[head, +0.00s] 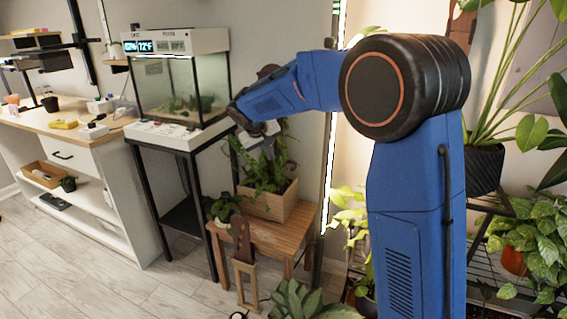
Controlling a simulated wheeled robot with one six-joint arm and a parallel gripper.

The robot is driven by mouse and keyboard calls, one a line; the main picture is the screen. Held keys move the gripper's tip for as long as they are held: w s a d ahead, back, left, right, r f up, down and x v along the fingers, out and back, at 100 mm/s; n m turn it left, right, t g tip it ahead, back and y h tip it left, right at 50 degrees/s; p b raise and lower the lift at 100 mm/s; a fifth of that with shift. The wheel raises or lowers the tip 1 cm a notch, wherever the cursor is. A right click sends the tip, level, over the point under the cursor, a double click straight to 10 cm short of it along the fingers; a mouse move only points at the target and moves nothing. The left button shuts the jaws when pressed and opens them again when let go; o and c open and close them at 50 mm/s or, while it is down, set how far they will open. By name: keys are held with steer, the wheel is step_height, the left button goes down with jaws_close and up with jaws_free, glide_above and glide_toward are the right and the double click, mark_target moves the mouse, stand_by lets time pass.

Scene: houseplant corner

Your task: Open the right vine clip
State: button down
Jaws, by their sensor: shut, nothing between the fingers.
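My arm reaches left from the right side of the head view. My gripper (264,148) is small and partly lost against the leaves, just above the plant in the wooden planter box (268,205). It is shut with nothing in it. The green plant (264,175) fills the box and trails over its rim. The box stands on a small wooden table (268,238). I cannot make out the right vine clip or any other clip; they are too small or hidden by leaves and my arm.
A glass terrarium (183,85) on a black stand is left of the planter. A white workbench (70,150) stands farther left. The floor (110,285) at left is clear.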

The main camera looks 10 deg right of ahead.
mark_target(292, 167)
steer(key=w+d+f, duration=0.5)
steer(key=d+f, duration=0.2)
steer(key=f, duration=0.2)
steer(key=shift+w, duration=0.2)
stand_by(0.3)
steer(key=shift+d, duration=0.2)
steer(key=shift+w+d+n+t+y, duration=0.1)
steer(key=shift+d+n+t+y, duration=0.4)
steer(key=shift+d+n+y, duration=0.75)
steer(key=shift+w+d+n+h, duration=0.25)
steer(key=shift+d+h, duration=0.2)
steer(key=shift+d, duration=0.25)
